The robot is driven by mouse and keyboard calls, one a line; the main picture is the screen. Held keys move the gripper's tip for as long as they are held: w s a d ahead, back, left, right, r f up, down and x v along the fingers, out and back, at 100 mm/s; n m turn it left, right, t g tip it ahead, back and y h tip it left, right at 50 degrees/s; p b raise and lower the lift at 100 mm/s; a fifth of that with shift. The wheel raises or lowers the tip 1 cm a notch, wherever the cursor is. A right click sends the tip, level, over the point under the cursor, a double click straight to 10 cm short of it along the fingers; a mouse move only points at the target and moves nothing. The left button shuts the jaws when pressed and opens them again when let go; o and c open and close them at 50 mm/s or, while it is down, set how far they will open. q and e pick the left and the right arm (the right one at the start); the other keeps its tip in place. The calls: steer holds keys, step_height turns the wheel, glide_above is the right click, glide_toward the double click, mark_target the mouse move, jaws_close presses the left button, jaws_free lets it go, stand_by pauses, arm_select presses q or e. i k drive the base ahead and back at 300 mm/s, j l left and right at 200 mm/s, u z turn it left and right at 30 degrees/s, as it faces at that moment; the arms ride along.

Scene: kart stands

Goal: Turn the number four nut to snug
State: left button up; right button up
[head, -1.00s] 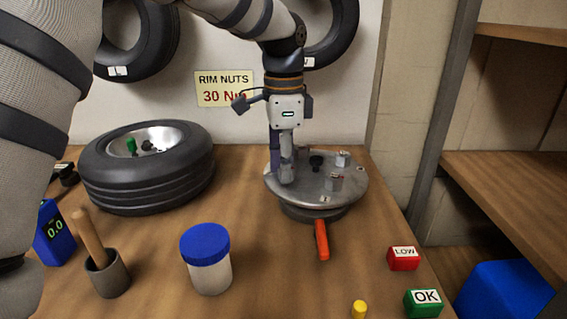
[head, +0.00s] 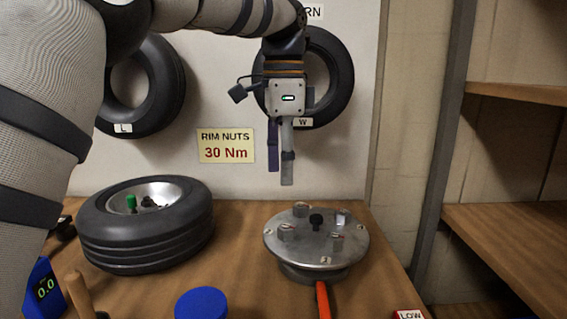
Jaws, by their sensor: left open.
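Small number tags lie near the rim, too small to read surely, so I cannot tell which nut is number four. My left gripper (head: 280,178) points down above the plate's left back part, open, empty and clear of the nuts. My right gripper is not in view.
An orange handle (head: 322,299) sticks out at the plate's front. A tyre with a rim (head: 145,245) lies at left. A blue lid (head: 201,303), a blue gauge (head: 43,290) and a red LOW block (head: 408,315) show at the bottom edge. A shelf post (head: 450,150) stands right.

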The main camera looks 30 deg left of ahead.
mark_target(343, 216)
steer(key=k, duration=1.5)
